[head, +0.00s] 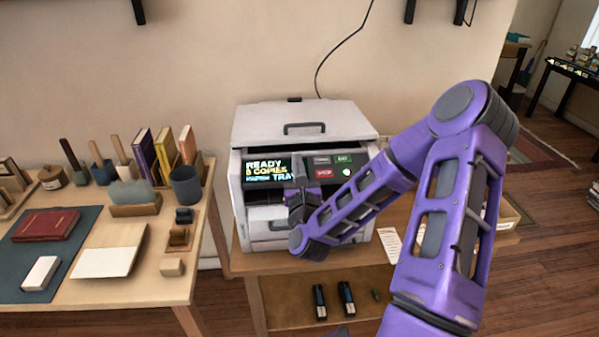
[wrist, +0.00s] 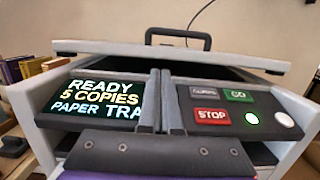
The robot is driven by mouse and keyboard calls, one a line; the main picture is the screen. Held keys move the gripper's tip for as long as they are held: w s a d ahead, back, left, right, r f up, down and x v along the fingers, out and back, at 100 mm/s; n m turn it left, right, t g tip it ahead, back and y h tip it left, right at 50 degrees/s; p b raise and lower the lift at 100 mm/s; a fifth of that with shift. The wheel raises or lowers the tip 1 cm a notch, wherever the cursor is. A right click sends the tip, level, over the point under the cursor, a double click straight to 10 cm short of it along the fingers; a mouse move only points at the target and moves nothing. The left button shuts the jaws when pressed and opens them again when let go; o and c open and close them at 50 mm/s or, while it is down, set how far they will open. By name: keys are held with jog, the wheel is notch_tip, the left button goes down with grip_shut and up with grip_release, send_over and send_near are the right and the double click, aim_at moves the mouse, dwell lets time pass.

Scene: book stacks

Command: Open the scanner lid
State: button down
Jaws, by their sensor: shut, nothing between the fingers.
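The scanner is the top of a light grey copier (head: 239,205) on a wooden stand. Its pale lid (head: 262,120) has a dark handle (head: 305,128), which also shows in the wrist view (wrist: 178,33). A dark gap shows between the lid's front edge and the body, so the lid sits slightly raised at the front. My gripper (head: 300,192) is in front of the control panel, below the handle. In the wrist view its fingers (wrist: 160,75) are shut with nothing between them, their tips just below the lid's front edge. I cannot tell whether they touch it.
The panel has a lit display (wrist: 95,97) and a red STOP button (wrist: 211,116). A desk (head: 150,285) with books and a dark cup (head: 186,186) stands at the left. Black cartridges (head: 346,299) lie on the lower shelf. A cable (head: 335,48) runs up the wall behind.

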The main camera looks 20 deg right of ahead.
aim_at(295, 143)
jog(key=x, duration=0.3)
jog(key=shift+w, duration=0.2)
jog(key=shift+d+r, duration=0.1)
jog(key=shift+r, duration=0.05)
jog(key=shift+w+r, duration=0.1)
jog(key=shift+r, duration=0.1)
